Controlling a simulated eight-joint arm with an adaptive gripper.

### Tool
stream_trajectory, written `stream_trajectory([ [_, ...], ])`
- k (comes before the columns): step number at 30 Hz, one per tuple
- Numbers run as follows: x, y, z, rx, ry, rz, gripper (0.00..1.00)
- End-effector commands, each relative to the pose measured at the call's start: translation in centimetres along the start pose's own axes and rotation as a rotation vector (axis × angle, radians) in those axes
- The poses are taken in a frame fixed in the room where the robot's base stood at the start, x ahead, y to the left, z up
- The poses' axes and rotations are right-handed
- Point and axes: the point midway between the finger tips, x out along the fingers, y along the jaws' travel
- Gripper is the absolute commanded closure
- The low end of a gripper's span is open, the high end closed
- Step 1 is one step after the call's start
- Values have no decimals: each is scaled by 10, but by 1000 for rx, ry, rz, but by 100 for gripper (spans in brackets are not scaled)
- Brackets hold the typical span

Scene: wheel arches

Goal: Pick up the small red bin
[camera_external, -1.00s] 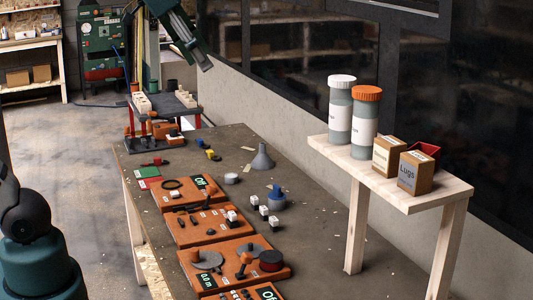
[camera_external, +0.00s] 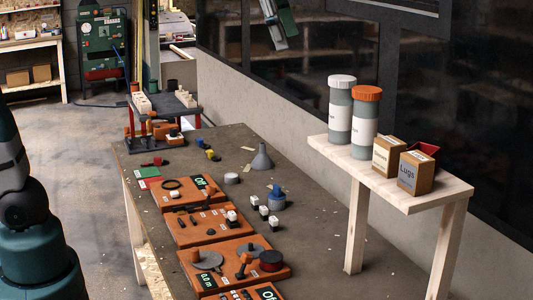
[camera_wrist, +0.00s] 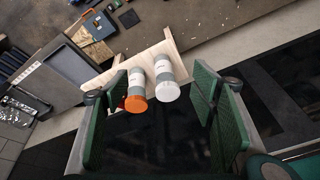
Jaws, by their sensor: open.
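The small red bin (camera_external: 427,148) is at the right end of the raised wooden shelf (camera_external: 450,188). It is mostly hidden behind the cardboard box marked Lugs (camera_external: 415,173), and only a red upper part shows. My gripper (camera_external: 277,32) hangs high at the top of the external view, left of the shelf and apart from the bin. In the wrist view my gripper (camera_wrist: 158,105) has its green pads wide apart, with nothing held between them.
A white-capped jar (camera_external: 340,112) and an orange-capped jar (camera_external: 364,125) stand on the shelf, left of a second cardboard box (camera_external: 388,155). The workbench (camera_external: 320,215) below holds orange panels and small parts. A dark window wall (camera_external: 465,110) runs behind the shelf.

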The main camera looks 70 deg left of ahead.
Motion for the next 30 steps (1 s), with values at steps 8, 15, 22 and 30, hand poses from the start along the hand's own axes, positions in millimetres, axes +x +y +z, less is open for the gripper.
stream_trajectory([
  [8, 16, 11, -56, 104, -50, 31, 43],
  [15, 34, 24, -100, 192, -93, 59, 43],
  [22, 56, 41, -141, 278, -133, 87, 43],
  [30, 86, 64, -185, 378, -179, 120, 43],
])
